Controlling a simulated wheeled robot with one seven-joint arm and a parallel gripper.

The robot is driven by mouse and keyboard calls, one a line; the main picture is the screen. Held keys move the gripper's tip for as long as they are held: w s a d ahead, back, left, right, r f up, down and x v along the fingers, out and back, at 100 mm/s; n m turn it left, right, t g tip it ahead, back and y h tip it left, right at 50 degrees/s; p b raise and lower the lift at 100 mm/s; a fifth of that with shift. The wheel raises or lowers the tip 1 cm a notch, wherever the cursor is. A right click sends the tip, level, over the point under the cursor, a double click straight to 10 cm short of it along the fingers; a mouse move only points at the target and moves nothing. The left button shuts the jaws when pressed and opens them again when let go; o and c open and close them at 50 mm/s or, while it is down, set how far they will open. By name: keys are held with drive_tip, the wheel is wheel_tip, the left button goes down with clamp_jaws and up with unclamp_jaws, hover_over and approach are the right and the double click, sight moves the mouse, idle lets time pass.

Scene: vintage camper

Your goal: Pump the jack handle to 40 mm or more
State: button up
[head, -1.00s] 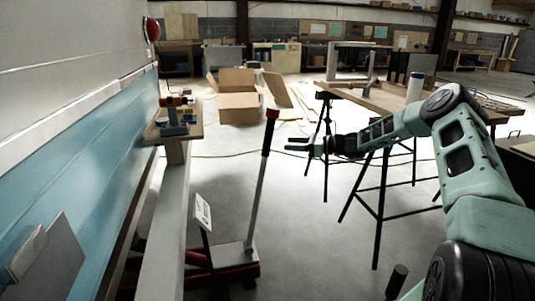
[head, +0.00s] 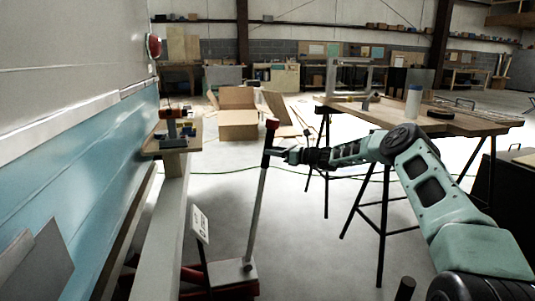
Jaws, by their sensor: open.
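The jack handle (head: 259,205) is a grey pole with a black grip and a red top. It leans slightly to the right, rising from the low red jack (head: 245,270) at the bottom of the head view. My gripper (head: 274,153) is open and level with the black grip, just below the red top. Its fingertips overlap the grip in the picture; I cannot tell whether they are around it or beside it. A white plate (head: 200,225) with dark marks stands left of the handle; its reading is too small to make out.
The blue and white camper wall (head: 85,190) runs along the left. A small wooden shelf (head: 155,147) holds several tools on a post. A trestle table (head: 455,121) with black legs stands at the right. A cardboard box (head: 238,122) lies behind on the open floor.

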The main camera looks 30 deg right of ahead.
drive_tip(key=shift+x, duration=1.65)
